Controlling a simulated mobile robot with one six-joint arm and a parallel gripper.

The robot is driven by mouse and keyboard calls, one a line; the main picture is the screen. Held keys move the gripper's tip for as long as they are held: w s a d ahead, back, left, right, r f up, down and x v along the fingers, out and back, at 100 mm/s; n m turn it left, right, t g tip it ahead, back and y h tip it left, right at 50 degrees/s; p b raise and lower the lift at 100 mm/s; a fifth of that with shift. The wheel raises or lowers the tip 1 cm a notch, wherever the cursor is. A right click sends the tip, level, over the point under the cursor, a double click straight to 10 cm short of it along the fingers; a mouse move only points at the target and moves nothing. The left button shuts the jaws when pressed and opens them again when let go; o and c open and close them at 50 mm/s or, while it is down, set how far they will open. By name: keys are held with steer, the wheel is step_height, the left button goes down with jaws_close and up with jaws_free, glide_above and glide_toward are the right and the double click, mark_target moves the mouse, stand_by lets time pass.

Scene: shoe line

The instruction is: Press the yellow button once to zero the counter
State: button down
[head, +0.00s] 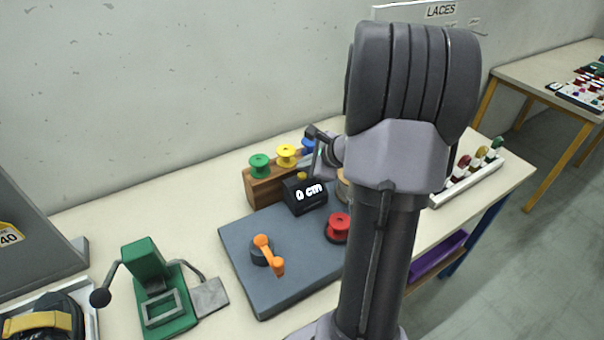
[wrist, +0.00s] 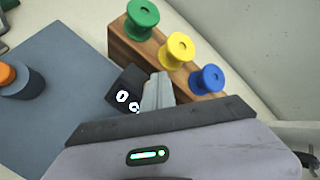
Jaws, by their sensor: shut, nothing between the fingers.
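The black counter (head: 306,197) stands at the back of the grey-blue board and its display reads "0 cm". Its small yellow button (head: 302,176) is on top. My gripper (head: 318,168) is close beside and above the counter, in front of the blue spool. In the wrist view the shut, empty fingers (wrist: 159,80) overlap the right part of the counter (wrist: 124,92) and its display. The button is hidden there, so I cannot tell whether the fingers touch it.
A wooden block (head: 262,190) behind the counter bears green (head: 260,165), yellow (head: 286,155) and blue spools. An orange crank (head: 266,252) and a red spool (head: 337,227) are on the board (head: 270,290). A green press (head: 160,295) stands left. My arm hides the board's right side.

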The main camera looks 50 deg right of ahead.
mark_target(304, 176)
steer(key=shift+r+p, duration=1.95)
steer(key=shift+r, duration=0.6)
steer(key=shift+f, duration=0.1)
